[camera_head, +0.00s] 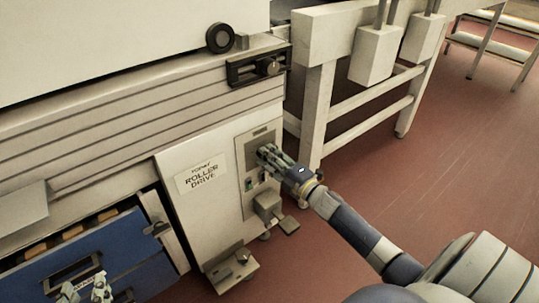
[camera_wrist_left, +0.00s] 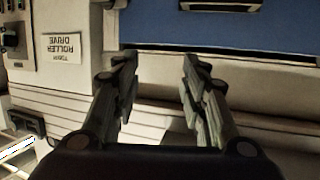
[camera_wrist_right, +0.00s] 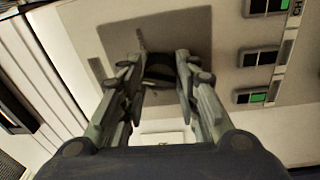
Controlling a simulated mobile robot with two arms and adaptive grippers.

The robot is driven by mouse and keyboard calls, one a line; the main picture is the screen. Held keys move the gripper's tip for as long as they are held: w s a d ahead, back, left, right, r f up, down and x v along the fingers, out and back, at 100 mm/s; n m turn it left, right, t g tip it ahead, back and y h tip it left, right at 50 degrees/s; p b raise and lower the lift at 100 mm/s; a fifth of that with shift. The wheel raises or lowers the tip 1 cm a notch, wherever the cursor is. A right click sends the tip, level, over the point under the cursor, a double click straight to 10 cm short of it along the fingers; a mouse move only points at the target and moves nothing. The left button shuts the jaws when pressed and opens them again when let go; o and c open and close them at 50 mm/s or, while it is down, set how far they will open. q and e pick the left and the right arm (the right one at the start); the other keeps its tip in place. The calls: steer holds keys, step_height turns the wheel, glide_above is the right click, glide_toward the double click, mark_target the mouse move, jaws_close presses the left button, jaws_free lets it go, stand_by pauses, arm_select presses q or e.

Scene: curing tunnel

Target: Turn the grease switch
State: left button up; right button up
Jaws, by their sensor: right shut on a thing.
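A dark rotary knob, which looks like the grease switch (camera_wrist_right: 161,70), sits on a grey plate (camera_wrist_right: 115,40) in the right wrist view. Its label is not readable, and its lower part is partly hidden between my fingers. My right gripper (camera_wrist_right: 160,64) is shut on this knob, one finger on each side. In the head view my right gripper (camera_head: 266,154) reaches the control panel (camera_head: 250,143) on the machine's end and hides the knob. My left gripper (camera_head: 86,287) is open and empty by the blue drawer (camera_head: 125,250); its spread fingers also show in the left wrist view (camera_wrist_left: 158,62).
Green-lit switches (camera_wrist_right: 256,97) line the panel beside the knob. A "roller drive" sign (camera_head: 200,176) is to its left. A box with a pedal-like plate (camera_head: 268,207) juts out below. A white frame (camera_head: 317,110) stands close behind. Red floor at right is open.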

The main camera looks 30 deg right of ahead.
arm_select(q)
steer(key=shift+s+a+f+g, duration=0.2)
steer(key=shift+s+f+g, duration=0.2)
steer(key=shift+f, duration=0.3)
steer(key=shift+s+a+f+g, duration=0.15)
steer(key=shift+s+f+g, duration=0.2)
steer(key=shift+f, duration=0.3)
arm_select(e)
steer(key=shift+m, duration=0.6)
steer(key=o, duration=1.1)
steer(key=shift+c, duration=0.2)
steer(key=s+d+f, duration=0.1)
steer(key=s, duration=1.1)
steer(key=shift+d, duration=0.4)
steer(key=shift+w, duration=0.1)
